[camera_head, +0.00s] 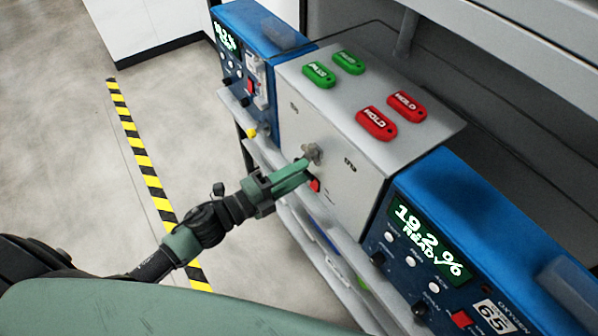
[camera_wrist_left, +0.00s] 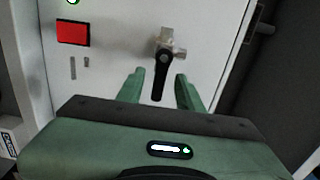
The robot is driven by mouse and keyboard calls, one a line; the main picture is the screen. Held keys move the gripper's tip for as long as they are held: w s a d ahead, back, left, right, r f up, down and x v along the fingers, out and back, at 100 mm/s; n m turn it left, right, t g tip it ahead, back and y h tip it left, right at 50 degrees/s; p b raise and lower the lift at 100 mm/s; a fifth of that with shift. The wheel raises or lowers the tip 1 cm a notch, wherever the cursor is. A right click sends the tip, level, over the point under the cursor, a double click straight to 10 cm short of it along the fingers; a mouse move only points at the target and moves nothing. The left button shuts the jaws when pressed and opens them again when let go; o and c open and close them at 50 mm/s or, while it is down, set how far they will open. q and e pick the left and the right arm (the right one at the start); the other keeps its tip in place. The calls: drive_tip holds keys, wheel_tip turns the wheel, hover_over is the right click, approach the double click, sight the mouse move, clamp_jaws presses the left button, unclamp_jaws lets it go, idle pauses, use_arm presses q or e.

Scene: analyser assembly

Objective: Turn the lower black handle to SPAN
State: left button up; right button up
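A valve with a metal body (camera_head: 312,152) sits on the front of the grey metal box. Its black handle (camera_wrist_left: 161,76) shows in the left wrist view, hanging nearly straight down in that picture; in the head view my gripper hides it. My left gripper (camera_head: 301,169) is at the valve, with its green fingers open. In the left wrist view the fingers (camera_wrist_left: 158,88) stand on either side of the handle, with a visible gap on each side. I cannot read a SPAN marking. My right gripper is not in view.
The grey box (camera_head: 335,110) carries two green tags (camera_head: 319,75) and two red HOLD tags (camera_head: 376,123) on top. Blue analysers stand on both sides, the nearer one (camera_head: 470,220) reading 19.2 %. A red switch (camera_wrist_left: 73,32) is beside the valve. Open floor lies to the left.

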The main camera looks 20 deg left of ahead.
use_arm(q)
drive_tip(key=b+v, duration=0.2)
drive_tip(key=v, duration=0.5)
